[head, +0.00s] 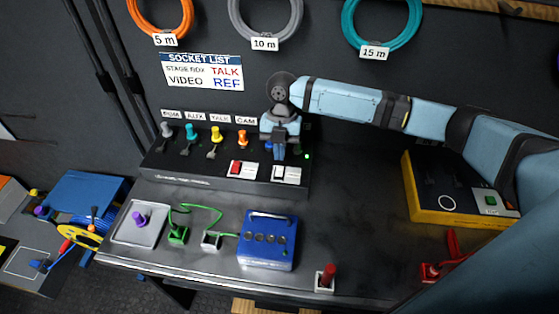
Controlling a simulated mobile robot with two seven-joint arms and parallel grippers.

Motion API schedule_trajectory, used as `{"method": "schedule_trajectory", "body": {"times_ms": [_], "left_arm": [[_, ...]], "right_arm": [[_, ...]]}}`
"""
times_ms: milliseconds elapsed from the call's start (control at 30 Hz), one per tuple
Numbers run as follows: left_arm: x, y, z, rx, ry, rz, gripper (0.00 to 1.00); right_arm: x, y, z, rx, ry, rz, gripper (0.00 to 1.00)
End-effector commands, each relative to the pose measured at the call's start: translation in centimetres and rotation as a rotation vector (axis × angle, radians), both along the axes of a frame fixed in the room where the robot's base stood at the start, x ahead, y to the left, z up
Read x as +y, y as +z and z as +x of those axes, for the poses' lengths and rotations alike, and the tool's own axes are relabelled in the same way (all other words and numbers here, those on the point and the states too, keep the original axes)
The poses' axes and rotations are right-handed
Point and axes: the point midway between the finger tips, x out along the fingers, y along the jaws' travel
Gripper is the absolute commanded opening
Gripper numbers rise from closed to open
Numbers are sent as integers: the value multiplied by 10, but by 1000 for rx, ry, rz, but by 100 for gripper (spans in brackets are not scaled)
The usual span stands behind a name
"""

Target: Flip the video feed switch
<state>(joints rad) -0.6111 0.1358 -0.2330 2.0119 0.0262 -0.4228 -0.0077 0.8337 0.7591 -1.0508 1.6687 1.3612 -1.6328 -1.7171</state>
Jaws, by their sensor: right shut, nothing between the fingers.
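A dark control panel (190,178) stands at the back of the bench. Its lower front has a red rocker switch (236,168) on a white plate and, to the right, a black-and-white rocker switch (286,173). No readable label tells which one is the video feed switch. My right gripper (279,154) points down just above and behind the black-and-white switch, shut and empty. I cannot tell whether its tips touch the panel. It partly hides a blue plug at the panel's right end. A small green light (307,156) glows beside it. My left gripper is out of view.
Grey, teal, yellow and orange plugs (215,134) stand along the panel's back. A blue box (267,240), a red-topped post (326,275) and a yellow-black box (432,196) sit on the bench. The bench between them (355,225) is clear.

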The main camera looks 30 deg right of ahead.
Motion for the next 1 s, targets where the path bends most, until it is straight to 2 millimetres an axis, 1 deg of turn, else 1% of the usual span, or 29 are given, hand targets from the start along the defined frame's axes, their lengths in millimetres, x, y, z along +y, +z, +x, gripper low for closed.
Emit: {"method": "schedule_trajectory", "body": {"times_ms": [33,200,300,400,600,1000], "left_arm": [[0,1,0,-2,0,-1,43],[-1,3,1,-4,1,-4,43],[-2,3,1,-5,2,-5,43],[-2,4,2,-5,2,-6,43],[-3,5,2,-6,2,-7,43],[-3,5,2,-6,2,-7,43]], "right_arm": [[-2,13,4,-3,-1,1,0],[-9,52,13,-4,1,2,0],[-13,70,18,-2,0,1,0],[-15,84,21,-2,1,0,0],[-18,97,24,1,0,0,0],[-18,98,24,1,0,0,0]]}}
